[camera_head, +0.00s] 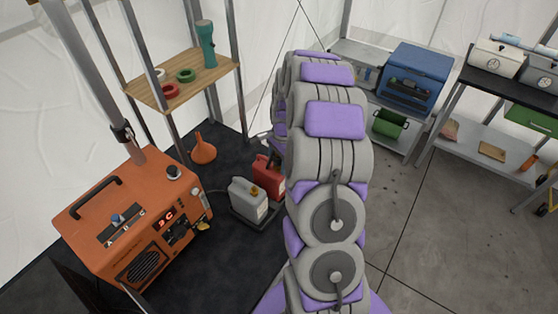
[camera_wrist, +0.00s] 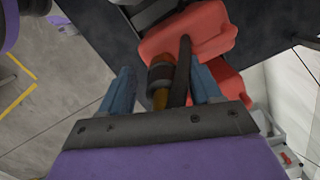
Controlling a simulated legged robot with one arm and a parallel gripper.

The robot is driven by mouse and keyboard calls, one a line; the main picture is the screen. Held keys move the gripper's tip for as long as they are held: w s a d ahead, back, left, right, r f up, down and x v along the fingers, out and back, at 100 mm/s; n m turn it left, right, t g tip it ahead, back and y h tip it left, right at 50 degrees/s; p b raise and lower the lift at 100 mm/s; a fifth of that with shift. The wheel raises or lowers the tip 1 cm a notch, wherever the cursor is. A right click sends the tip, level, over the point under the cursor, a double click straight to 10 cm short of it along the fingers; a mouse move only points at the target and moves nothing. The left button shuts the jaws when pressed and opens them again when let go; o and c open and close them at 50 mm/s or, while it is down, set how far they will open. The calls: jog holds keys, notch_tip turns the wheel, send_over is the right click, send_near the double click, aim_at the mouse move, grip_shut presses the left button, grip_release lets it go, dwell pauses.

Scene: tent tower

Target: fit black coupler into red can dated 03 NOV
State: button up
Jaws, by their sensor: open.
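The red can (camera_head: 268,177) stands beside a grey-white can in the head view, partly hidden by my arm. In the wrist view the red can (camera_wrist: 200,32) fills the upper middle; no date is readable on it. The coupler (camera_wrist: 161,76), dark with orange-brown parts, is at the can's near edge; I cannot tell whether it is seated in the can. A dark strip, perhaps a hose, runs beside it. My gripper (camera_wrist: 163,88) is open, its blue fingers apart on either side of the coupler and strip, with no visible grip on either. My arm hides most of the gripper in the head view.
The grey-white can (camera_head: 248,199) stands on a dark tray (camera_head: 252,222). An orange machine (camera_head: 135,225) is at left, an orange funnel (camera_head: 203,150) behind. A wooden shelf (camera_head: 200,78) rises at the back left. Clear grey floor lies at right.

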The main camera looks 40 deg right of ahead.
jog(key=shift+w+d+r, duration=0.1)
jog(key=shift+w+r, duration=0.05)
jog(key=shift+r, duration=0.3)
notch_tip(320, 180, up, 16)
jog(key=d, duration=0.2)
jog(key=shift+p, duration=0.45)
jog(key=shift+a+r, duration=0.1)
jog(key=s+a+r+n+g+b, duration=0.1)
jog(key=s+a+n+b, duration=0.1)
jog(key=s+a+n, duration=0.6)
jog(key=s+a+r+n+b, duration=0.15)
jog(key=s+a, duration=0.35)
jog(key=a, duration=0.6)
jog(key=s+a+f+n+b, duration=0.1)
jog(key=s+a+f+n, duration=0.1)
jog(key=s, duration=0.4)
jog(key=s+a+f+n+h+b, duration=0.1)
jog(key=s+a+f+n, duration=0.1)
jog(key=s, duration=0.4)
jog(key=s+a+f+n+b, duration=0.1)
jog(key=s+a+f+n, duration=0.1)
jog(key=s+n, duration=0.2)
jog(key=s, duration=0.3)
jog(key=shift+a+f+n+g, duration=0.15)
jog(key=shift+a+n+g, duration=0.2)
jog(key=shift+a+g, duration=0.05)
